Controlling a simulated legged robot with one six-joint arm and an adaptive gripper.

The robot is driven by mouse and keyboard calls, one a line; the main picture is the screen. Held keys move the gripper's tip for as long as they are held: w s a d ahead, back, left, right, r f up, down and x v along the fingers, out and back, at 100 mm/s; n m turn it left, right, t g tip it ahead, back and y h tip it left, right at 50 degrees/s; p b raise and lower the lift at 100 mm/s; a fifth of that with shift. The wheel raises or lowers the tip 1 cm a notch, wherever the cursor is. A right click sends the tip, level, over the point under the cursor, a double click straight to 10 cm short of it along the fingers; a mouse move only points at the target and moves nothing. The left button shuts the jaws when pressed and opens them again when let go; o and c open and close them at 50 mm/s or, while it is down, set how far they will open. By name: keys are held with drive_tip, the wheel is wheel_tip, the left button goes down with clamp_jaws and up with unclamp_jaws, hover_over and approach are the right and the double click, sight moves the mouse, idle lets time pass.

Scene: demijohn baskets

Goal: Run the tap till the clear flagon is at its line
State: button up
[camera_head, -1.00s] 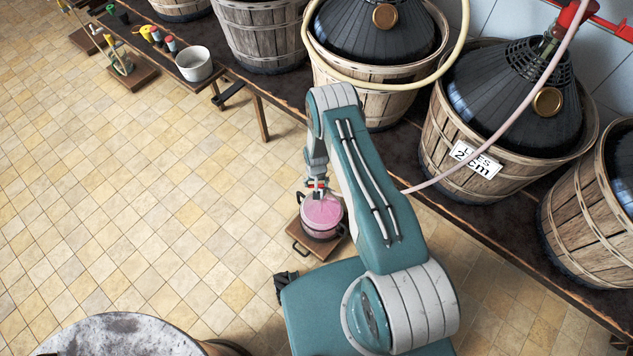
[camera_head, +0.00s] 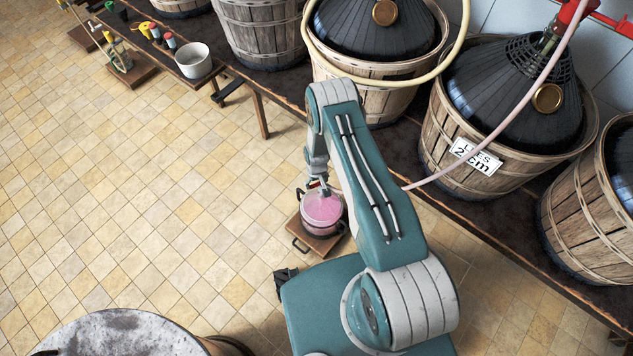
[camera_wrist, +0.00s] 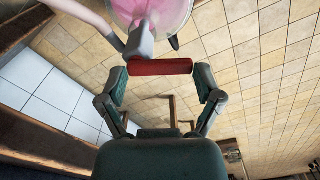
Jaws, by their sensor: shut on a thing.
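The clear flagon (camera_head: 322,214) stands on a small wooden stand (camera_head: 327,244) on the floor, just beyond my base. Pink liquid shows inside it; I cannot make out the line or the exact level. In the wrist view, part of the flagon (camera_wrist: 172,10) shows at the top edge. The grey tap (camera_wrist: 141,40) sits over it, with a red bar handle (camera_wrist: 160,67). My gripper (camera_wrist: 161,70) is shut on this red handle, one finger at each end. In the head view, my gripper (camera_head: 318,183) is above the flagon's rim, small and partly hidden.
A pale pink hose (camera_head: 470,160) runs from a demijohn in a basket (camera_head: 500,105) down behind my arm. Several basketed demijohns line the dark bench. A label (camera_head: 476,156) reads "LEES 2 cm". A white pot (camera_head: 194,62) sits at the bench's left.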

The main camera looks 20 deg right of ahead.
sight(317, 184)
drive_tip(key=shift+s+f, duration=0.1)
drive_tip(key=shift+s, duration=0.05)
drive_tip(key=o, duration=0.9)
drive_tip(key=shift+r, duration=0.3)
wheel_tip(317, 184, up, 11)
drive_tip(key=shift+r, duration=0.15)
